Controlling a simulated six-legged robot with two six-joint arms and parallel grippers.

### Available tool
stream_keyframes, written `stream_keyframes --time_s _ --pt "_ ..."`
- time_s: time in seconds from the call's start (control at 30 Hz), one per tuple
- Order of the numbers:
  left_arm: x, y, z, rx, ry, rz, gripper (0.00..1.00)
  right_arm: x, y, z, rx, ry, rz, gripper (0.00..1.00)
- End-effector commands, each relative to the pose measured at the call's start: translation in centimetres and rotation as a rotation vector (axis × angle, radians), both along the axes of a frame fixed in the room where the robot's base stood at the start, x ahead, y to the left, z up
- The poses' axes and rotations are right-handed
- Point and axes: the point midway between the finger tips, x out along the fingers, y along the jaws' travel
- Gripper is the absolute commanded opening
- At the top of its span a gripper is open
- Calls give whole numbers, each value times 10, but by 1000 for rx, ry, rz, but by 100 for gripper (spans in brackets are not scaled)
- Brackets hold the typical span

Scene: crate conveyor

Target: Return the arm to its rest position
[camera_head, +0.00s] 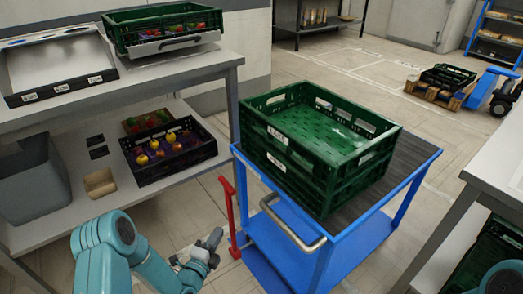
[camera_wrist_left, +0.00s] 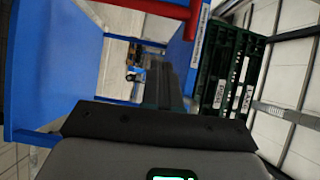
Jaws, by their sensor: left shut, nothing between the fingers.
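My left arm comes in from the lower left in the head view, teal with a dark grey gripper (camera_head: 213,240). This gripper is shut and empty, in front of the shelf and left of the blue cart (camera_head: 290,238), close to the cart's red lever (camera_head: 231,215). In the left wrist view its dark body fills the bottom, with the cart's blue panel (camera_wrist_left: 55,60) and red bar beyond it. Of my right arm only a teal piece shows at the lower right corner of the head view; its gripper is out of view.
Stacked green crates (camera_head: 330,175) stand on the cart; the upper one looks empty. The shelf at left (camera_head: 215,62) holds a green crate (camera_head: 112,42), a white tray (camera_head: 60,75) and a dark crate of fruit (camera_head: 205,155). A table (camera_head: 495,160) stands at right.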

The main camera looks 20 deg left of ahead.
Motion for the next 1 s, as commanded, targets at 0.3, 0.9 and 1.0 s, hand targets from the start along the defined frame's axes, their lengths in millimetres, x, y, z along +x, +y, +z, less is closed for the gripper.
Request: stream_keyframes --time_s 0.3,0.9,1.0 --pt "5 -90 27 -54 87 -154 0 0 0 0 0 0 0 43" --pt "-241 -159 -93 -1356 1438 930 0 0 0 0 0 0 0 43" --pt "-257 -161 -94 -1472 1459 1143 0 0 0 0 0 0 0 43"
